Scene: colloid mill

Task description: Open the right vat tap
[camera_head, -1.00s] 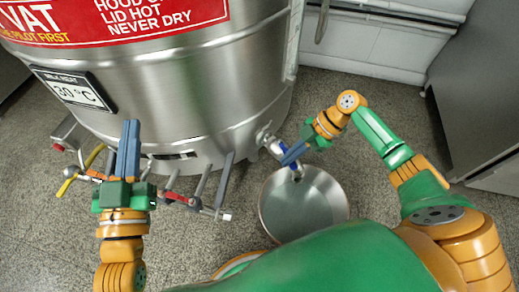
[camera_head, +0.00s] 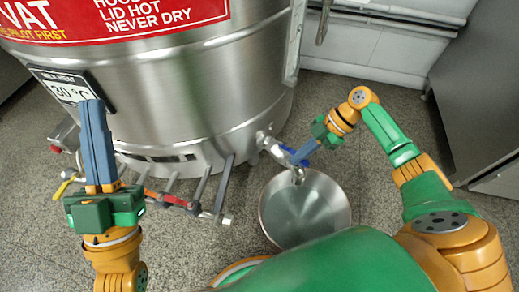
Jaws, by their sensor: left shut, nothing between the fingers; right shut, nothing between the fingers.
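The right vat tap (camera_head: 268,143) is a steel tap low on the right side of the vat (camera_head: 190,95), with a blue handle (camera_head: 288,152). Its spout points down over a round steel pan (camera_head: 268,212) on the floor. My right gripper (camera_head: 297,158) is shut and empty, its blue-grey fingers at the right of the blue handle. They look very close to it; I cannot tell whether they touch. My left gripper (camera_head: 93,104) is shut and empty, fingers pointing up in front of the vat's left side, hiding part of the lower left pipework.
A pipe with a red handle (camera_head: 165,198) and several grey bars runs below the vat's front. A yellow handle (camera_head: 62,188) and a red knob (camera_head: 56,149) lie at left. A grey cabinet (camera_head: 475,100) stands at right.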

